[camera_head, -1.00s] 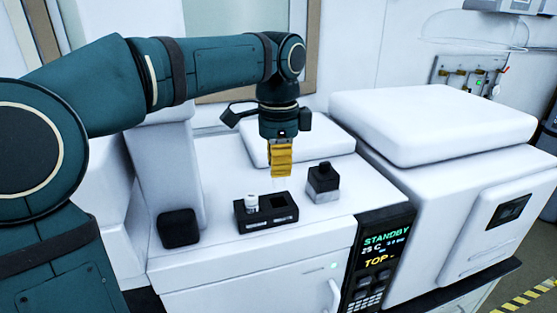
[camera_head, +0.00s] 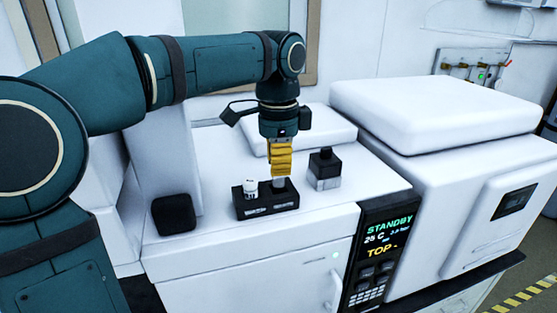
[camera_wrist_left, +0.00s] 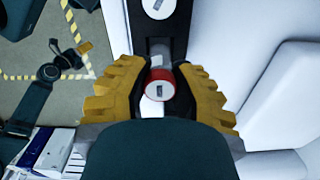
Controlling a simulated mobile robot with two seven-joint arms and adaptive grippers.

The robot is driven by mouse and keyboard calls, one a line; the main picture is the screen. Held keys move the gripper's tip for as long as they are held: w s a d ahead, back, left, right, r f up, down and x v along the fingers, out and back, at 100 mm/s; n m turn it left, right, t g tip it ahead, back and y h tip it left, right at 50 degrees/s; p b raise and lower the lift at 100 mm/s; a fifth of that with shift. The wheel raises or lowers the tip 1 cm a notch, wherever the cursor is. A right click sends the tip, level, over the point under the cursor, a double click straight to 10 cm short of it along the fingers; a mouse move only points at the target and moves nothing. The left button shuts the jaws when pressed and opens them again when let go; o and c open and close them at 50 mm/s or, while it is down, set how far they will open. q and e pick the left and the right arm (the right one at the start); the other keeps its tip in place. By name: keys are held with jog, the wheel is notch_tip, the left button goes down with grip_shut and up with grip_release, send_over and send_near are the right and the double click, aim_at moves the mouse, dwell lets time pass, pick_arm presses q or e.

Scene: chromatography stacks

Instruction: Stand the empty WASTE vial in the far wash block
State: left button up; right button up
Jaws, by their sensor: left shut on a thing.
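My left gripper (camera_head: 281,174) is shut on a small clear vial (camera_head: 279,184), upright over the right socket of a black two-socket block (camera_head: 268,210). The vial's lower end is at or in that socket; I cannot tell how deep. In the left wrist view the vial (camera_wrist_left: 160,88) shows a white top and red ring between the yellow fingers (camera_wrist_left: 160,92). Its label is not readable. A second, white-capped vial (camera_head: 250,187) stands in the block's left socket.
A black-topped grey block (camera_head: 324,170) stands right of the two-socket block. A black rounded block (camera_head: 174,214) sits to the left. A white raised lid (camera_head: 315,125) lies behind. A display panel (camera_head: 385,245) reads STANDBY at the front right.

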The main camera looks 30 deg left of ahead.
aim_at(278, 179)
pick_arm(q)
jog(key=shift+p, duration=0.35)
dwell(0.3)
jog(key=shift+f, duration=0.15)
jog(key=shift+f+b, duration=0.95)
jog(key=shift+f, duration=0.2)
jog(key=shift+f, duration=0.15)
jog(key=shift+f+b, duration=0.3)
jog(key=shift+f, duration=0.2)
dwell(0.3)
jog(key=o, duration=1.4)
jog(key=shift+c, duration=0.2)
jog(key=shift+r, duration=0.15)
